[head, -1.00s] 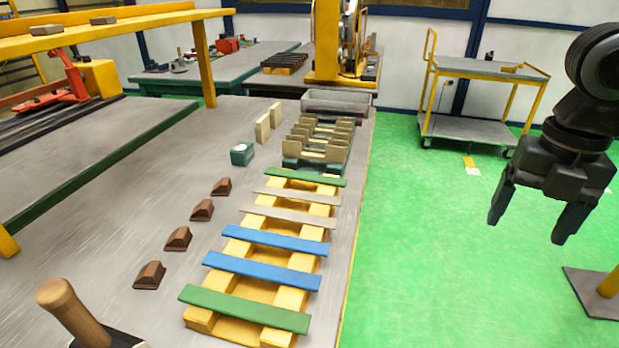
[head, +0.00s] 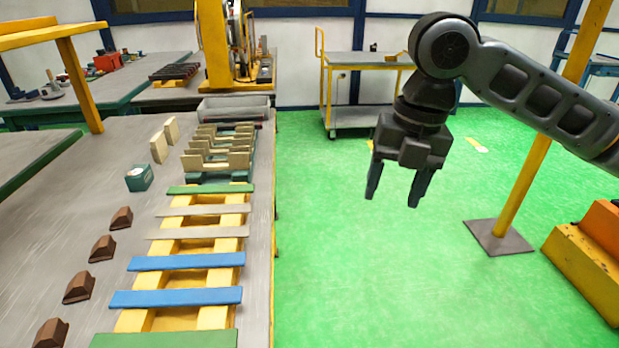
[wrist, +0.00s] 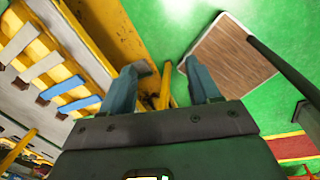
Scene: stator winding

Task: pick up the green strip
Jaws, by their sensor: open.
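Two green strips lie across the yellow rack on the workbench in the head view. One green strip (head: 210,189) is at the rack's far end. The other green strip (head: 165,340) is at its near end, cut by the bottom edge of the picture. Grey and blue strips (head: 176,298) lie between them. My gripper (head: 397,197) is open and empty, pointing down above the green floor to the right of the bench, apart from both green strips. In the wrist view my gripper's fingers (wrist: 163,90) are spread with nothing held between them.
The yellow rack (head: 206,222) stands along the bench's right edge. Brown blocks (head: 103,248), a green box (head: 139,178) and slotted holders (head: 220,150) share the bench (head: 70,215). A yellow post (head: 523,185) stands on a floor plate at right. A cart (head: 355,110) is behind.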

